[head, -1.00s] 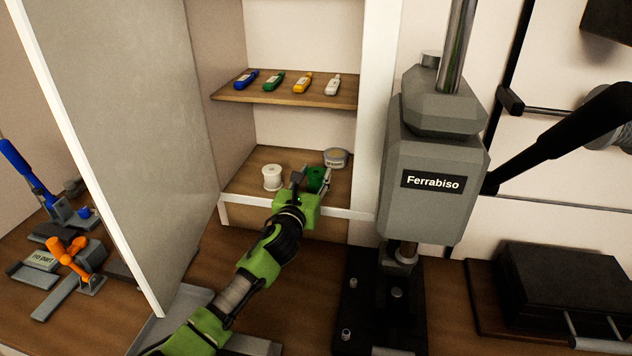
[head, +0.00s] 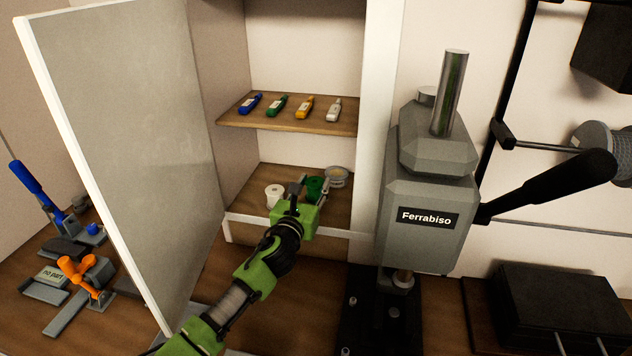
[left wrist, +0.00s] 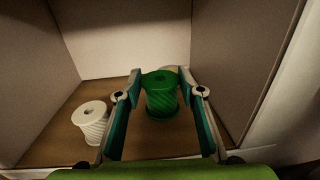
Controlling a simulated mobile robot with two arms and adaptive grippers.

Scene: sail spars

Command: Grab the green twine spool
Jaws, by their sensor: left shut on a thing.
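The green twine spool (head: 315,184) is upright in the lower compartment of the cabinet. My left gripper (head: 311,190) is shut on it, one finger on each side. The left wrist view shows the green spool (left wrist: 161,95) between the fingertips, and it seems a little above the shelf. The head view shows its upper part; the gripper covers the rest. My right gripper is not in view.
The open door (head: 130,150) is at left, the grey press (head: 428,215) at right.

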